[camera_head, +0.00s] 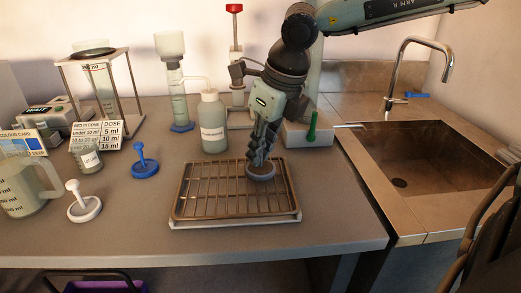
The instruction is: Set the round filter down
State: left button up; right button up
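The round filter (261,174) is a small grey disc at the right part of the wire rack (215,203) in the head view. It lies flat, at or just above the rack's bars; I cannot tell whether it touches them. My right gripper (260,160) points down from above with its dark fingers closed at the disc's upper side, hiding part of it. The rack stands in a shallow light tray (240,222) on the grey bench. My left gripper is not in view.
A labelled bottle (213,130) stands just behind the rack. A blue stand (145,167), a white stand (84,208) and a measuring jug (20,190) are to the left. A sink (435,160) with a tap lies to the right. The rack's left and middle are bare.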

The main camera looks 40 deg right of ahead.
jog(key=o, duration=0.3)
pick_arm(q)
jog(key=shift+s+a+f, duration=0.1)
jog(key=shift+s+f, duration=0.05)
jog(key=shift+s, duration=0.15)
pick_arm(e)
jog(key=shift+o, duration=0.2)
jog(key=shift+r, duration=0.15)
jog(key=shift+r+p, duration=0.25)
jog(key=shift+p, duration=0.2)
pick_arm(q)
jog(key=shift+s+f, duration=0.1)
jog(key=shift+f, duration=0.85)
pick_arm(e)
jog(key=v, duration=1.1)
jog(key=shift+r, duration=0.3)
jog(key=shift+s, duration=0.15)
